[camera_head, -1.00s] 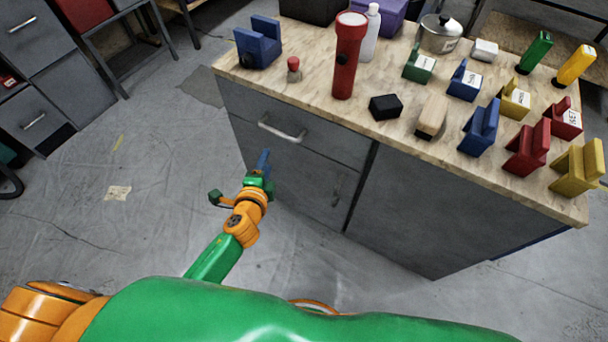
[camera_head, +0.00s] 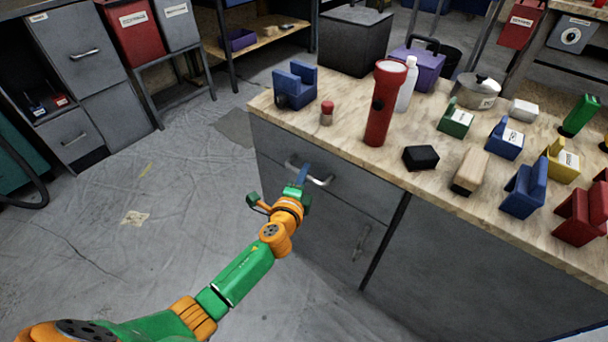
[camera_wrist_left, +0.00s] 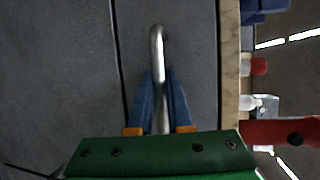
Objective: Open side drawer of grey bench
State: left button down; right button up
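The grey bench (camera_head: 470,262) has a top drawer (camera_head: 362,193) with a metal bar handle (camera_head: 322,181); the drawer sits flush and closed. Below it is a door with its own handle (camera_head: 361,243). My left gripper (camera_head: 301,176) is at the left part of the drawer handle. In the left wrist view the handle (camera_wrist_left: 157,45) runs between the two blue fingers of my left gripper (camera_wrist_left: 160,80), one finger close on each side. Whether they press on the bar I cannot tell. My right gripper is not in view.
On the bench top stand a blue vise (camera_head: 295,85), a red flashlight (camera_head: 381,110), a black block (camera_head: 421,157), a wooden block (camera_head: 470,172) and several coloured items. Grey cabinets (camera_head: 90,60) stand at the left. The floor (camera_head: 170,230) left of the bench is clear.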

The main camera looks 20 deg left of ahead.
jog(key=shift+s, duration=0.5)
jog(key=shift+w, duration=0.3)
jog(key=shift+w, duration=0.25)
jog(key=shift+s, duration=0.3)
